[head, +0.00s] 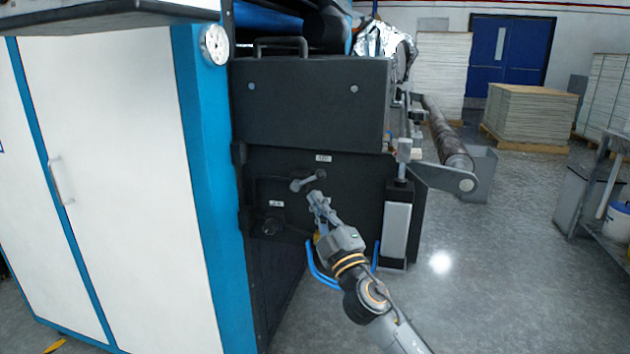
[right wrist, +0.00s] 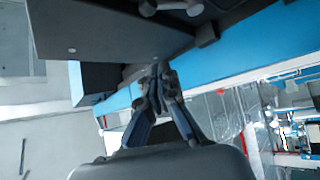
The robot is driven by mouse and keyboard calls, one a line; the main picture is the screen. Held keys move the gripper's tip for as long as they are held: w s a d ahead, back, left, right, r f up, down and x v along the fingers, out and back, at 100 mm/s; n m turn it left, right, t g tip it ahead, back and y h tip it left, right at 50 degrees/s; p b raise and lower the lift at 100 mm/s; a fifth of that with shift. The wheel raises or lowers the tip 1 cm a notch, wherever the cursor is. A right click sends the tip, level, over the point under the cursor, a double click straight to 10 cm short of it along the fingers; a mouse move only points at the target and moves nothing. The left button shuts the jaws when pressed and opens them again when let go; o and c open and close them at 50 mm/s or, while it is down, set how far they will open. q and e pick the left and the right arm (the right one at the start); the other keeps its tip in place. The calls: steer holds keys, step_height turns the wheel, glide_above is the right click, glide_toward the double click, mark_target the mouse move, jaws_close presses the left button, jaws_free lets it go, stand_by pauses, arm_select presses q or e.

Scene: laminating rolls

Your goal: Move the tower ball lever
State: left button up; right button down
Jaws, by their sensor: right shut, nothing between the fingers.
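The ball lever (head: 309,181), a short light-grey handle with rounded ends, sits on the dark front panel of the machine, below a small white label. It tilts slightly, its right end higher. My right gripper (head: 315,197) is just below the lever in the head view, fingers pointing up at it. The fingers are shut and empty; I cannot tell whether they touch the lever. In the right wrist view the shut fingertips (right wrist: 159,72) show in the middle, and a grey bar that looks like the lever (right wrist: 172,5) is at the top edge, apart from them. My left gripper is not in view.
A dark cover box (head: 310,105) juts out above. A blue and white cabinet (head: 120,150) stands left. A roller (head: 445,135) extends at right; the floor (head: 500,270) there is clear.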

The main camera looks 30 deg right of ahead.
mark_target(315, 178)
steer(key=shift+w, duration=0.1)
